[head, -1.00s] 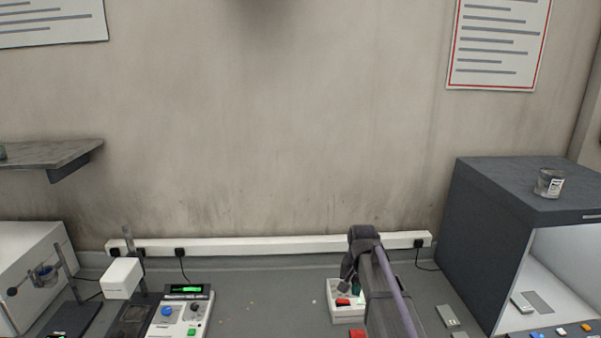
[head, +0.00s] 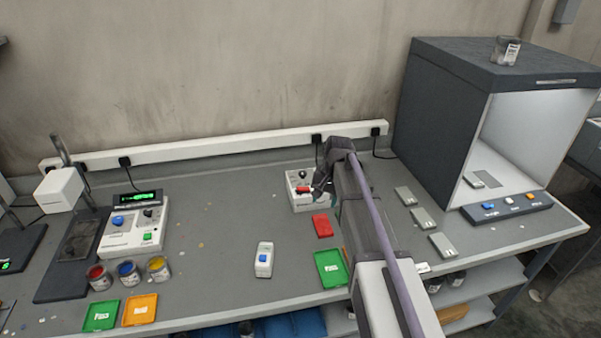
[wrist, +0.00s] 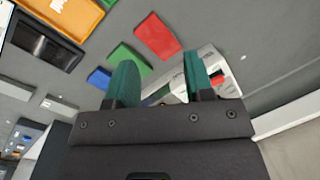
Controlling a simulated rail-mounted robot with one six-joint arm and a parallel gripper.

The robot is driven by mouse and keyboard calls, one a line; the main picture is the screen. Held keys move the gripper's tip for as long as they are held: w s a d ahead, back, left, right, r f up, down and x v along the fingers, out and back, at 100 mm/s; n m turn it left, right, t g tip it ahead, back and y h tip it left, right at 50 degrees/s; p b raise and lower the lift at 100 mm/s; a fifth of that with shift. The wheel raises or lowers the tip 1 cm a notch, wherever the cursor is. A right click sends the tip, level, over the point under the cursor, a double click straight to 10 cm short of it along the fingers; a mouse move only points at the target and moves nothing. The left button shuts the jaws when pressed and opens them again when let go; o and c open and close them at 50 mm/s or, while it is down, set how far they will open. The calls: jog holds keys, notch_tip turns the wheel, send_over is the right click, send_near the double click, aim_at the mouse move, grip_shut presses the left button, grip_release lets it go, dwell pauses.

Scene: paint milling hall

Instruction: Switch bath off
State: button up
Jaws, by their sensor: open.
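A small white box (head: 298,204) with a red switch (head: 304,189) and a dark knob stands at the back of the bench, below the white socket strip. No label on it can be read, so I cannot tell for sure that it is the bath's control. My gripper (head: 320,188) is at its right side and partly hides it. In the wrist view my gripper (wrist: 162,75) is open, with two green fingers apart and nothing seen held. The white box (wrist: 226,78) shows behind and beside the right finger, with some red on it. I cannot tell whether a finger touches it.
A red card (head: 322,226) and a green tray (head: 329,268) lie in front of the box. A white handheld device (head: 264,260) lies further left. Grey plates (head: 424,219) and a light cabinet (head: 440,120) are at right.

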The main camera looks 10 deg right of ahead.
aim_at(303, 188)
jog(key=w+d+r+m+y, duration=0.15)
jog(key=w+m, duration=0.65)
jog(key=w, duration=0.9)
jog(key=a+f+m+b, duration=0.1)
jog(key=f+b, duration=0.2)
jog(key=a+f+m+b, duration=0.1)
jog(key=f+b, duration=0.2)
jog(key=b, duration=0.1)
jog(key=a+f+m+y+b, duration=0.1)
jog(key=a+f+m+b, duration=0.1)
jog(key=f+b, duration=0.1)
jog(key=shift+w+a+f, duration=0.1)
jog(key=shift+w+f, duration=0.05)
jog(key=shift+f, duration=0.45)
jog(key=shift+r, duration=0.2)
jog(key=shift+c, duration=0.3)
